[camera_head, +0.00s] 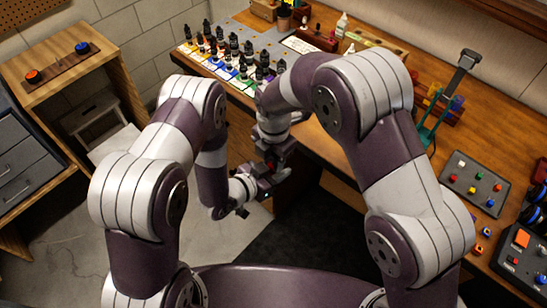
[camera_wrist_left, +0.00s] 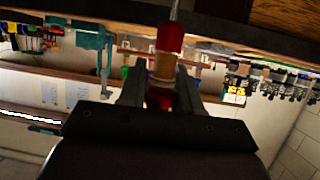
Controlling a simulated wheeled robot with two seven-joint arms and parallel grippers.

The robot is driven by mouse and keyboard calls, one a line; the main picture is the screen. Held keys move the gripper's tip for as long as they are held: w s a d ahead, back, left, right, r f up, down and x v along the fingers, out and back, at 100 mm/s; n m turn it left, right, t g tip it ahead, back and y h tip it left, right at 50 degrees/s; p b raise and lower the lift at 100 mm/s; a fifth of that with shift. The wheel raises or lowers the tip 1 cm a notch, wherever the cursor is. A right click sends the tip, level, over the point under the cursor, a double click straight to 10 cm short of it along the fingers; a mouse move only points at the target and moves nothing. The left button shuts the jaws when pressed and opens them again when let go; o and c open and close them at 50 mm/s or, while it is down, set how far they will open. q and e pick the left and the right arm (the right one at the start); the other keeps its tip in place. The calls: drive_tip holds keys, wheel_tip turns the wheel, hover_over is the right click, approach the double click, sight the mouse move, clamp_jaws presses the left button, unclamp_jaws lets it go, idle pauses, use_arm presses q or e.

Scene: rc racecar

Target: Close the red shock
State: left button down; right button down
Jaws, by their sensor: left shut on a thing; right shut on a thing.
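The red shock (camera_wrist_left: 169,38) shows in the left wrist view, with a red upper part, a tan middle band and a thin grey rod at its top. My left gripper (camera_wrist_left: 158,88) is shut on its lower part, one finger on each side. In the head view my left gripper (camera_head: 268,182) and right gripper (camera_head: 271,158) meet in front of the bench, the right one above the left. The right gripper is shut on the shock's other end, though its fingers are mostly hidden. In the head view only a small dark red spot shows between the grippers.
A wooden workbench (camera_head: 340,135) lies behind the grippers, with several small dropper bottles (camera_head: 235,50) at its far left. A grey button panel (camera_head: 474,184) is at right. A side table with two buttons (camera_head: 58,65) stands at left. The floor between is clear.

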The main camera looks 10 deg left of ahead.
drive_tip(key=m, duration=0.3)
drive_tip(key=c, duration=0.9)
unclamp_jaws()
